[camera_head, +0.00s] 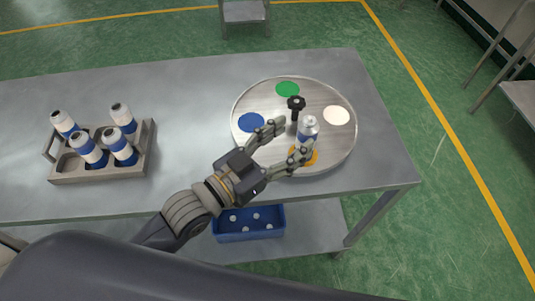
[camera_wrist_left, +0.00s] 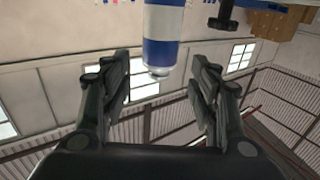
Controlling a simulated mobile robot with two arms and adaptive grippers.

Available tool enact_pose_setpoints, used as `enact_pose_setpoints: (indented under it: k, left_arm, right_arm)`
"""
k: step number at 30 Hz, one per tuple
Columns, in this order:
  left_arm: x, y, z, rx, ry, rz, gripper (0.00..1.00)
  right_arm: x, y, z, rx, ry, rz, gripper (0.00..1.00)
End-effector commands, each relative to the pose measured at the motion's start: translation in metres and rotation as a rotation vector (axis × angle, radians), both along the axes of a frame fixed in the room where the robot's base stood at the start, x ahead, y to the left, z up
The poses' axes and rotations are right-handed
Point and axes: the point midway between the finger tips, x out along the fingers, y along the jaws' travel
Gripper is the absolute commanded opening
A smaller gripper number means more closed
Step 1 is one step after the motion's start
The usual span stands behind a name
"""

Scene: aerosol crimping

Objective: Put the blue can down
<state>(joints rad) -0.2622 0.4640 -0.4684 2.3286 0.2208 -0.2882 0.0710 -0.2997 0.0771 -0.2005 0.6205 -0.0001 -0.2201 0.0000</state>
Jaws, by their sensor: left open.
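The white can with a blue band (camera_head: 307,129) stands upright over the orange spot (camera_head: 304,156) of the round turntable (camera_head: 262,155). My left gripper (camera_head: 296,136) is open, with its fingers spread near the can, one tip partly overlapping the can's lower part in the head view. The can (camera_wrist_left: 163,36) also shows in the left wrist view, upside down, centred between and past the open fingers of my left gripper (camera_wrist_left: 160,75). Contact with the fingers is not visible. My right gripper is not in view.
The turntable has a black knob (camera_head: 296,103) at its middle and bare blue (camera_head: 251,122), green (camera_head: 287,89) and white (camera_head: 336,115) spots. A carrier (camera_head: 100,174) with several blue-and-white cans stands at left on the grey table (camera_head: 190,90). A blue bin (camera_head: 250,236) sits on the lower shelf.

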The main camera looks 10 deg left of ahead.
Motion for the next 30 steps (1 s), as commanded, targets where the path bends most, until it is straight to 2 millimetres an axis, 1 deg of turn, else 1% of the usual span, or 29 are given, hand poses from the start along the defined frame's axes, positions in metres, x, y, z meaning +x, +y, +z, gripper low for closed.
enact_pose_setpoints:
  k: [1, 6, 12, 18, 30]
  left_arm:
    - [-0.009, 0.006, -0.003, 0.002, 0.003, -0.001, 0.55]
    - [-0.029, 0.022, -0.002, 0.003, 0.002, -0.001, 0.55]
    - [-0.043, 0.034, -0.002, 0.0, 0.002, 0.0, 0.55]
    - [-0.049, 0.037, 0.0, -0.001, -0.001, -0.001, 0.55]
    - [-0.048, 0.038, 0.001, -0.001, -0.001, 0.0, 0.55]
  right_arm:
    - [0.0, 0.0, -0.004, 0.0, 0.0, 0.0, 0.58]
    - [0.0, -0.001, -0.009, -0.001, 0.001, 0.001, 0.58]
    - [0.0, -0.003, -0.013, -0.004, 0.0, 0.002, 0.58]
    - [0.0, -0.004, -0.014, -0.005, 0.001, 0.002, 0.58]
    - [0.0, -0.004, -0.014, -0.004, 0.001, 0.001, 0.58]
